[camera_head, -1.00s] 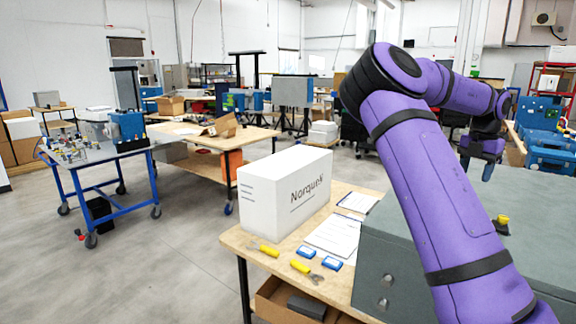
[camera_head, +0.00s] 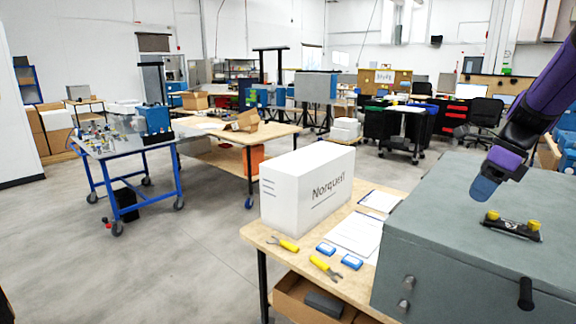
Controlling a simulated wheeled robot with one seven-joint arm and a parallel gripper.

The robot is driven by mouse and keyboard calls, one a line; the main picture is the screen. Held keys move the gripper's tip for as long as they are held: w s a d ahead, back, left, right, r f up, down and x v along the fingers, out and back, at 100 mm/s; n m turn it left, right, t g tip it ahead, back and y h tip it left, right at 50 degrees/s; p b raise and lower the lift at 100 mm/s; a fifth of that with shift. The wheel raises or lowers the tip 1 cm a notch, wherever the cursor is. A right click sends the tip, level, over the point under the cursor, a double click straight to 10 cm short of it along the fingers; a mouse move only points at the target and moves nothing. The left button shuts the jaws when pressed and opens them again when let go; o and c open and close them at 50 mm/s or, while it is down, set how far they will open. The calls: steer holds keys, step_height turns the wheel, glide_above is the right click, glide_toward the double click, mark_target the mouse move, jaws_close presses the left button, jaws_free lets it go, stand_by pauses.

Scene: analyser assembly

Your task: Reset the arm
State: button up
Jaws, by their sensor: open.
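My purple arm comes in from the right edge of the head view and angles down to the left. My gripper (camera_head: 486,189) has blue fingertips and hangs above the grey metal case (camera_head: 440,232), apart from it as far as I can see. The gripper is open, and I see nothing held in it. A black bar with two yellow knobs (camera_head: 512,226) sits on top of the case, to the right of and below the fingertips.
A white box marked Norquell (camera_head: 308,190) stands on the wooden bench (camera_head: 258,236), left of the case. Papers (camera_head: 356,233), yellow-handled tools (camera_head: 324,266) and small blue boxes (camera_head: 352,262) lie beside it. A blue-framed cart (camera_head: 130,150) stands at the left. Open floor lies between.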

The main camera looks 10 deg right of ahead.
steer(key=s+a+r+n+t+h, duration=0.2)
steer(key=s+a+n, duration=0.6)
steer(key=n, duration=0.6)
steer(key=s+a+r+n+t+h, duration=0.2)
steer(key=s+a+n, duration=0.7)
steer(key=n, duration=0.5)
steer(key=shift+a+r, duration=0.85)
steer(key=shift+s, duration=0.1)
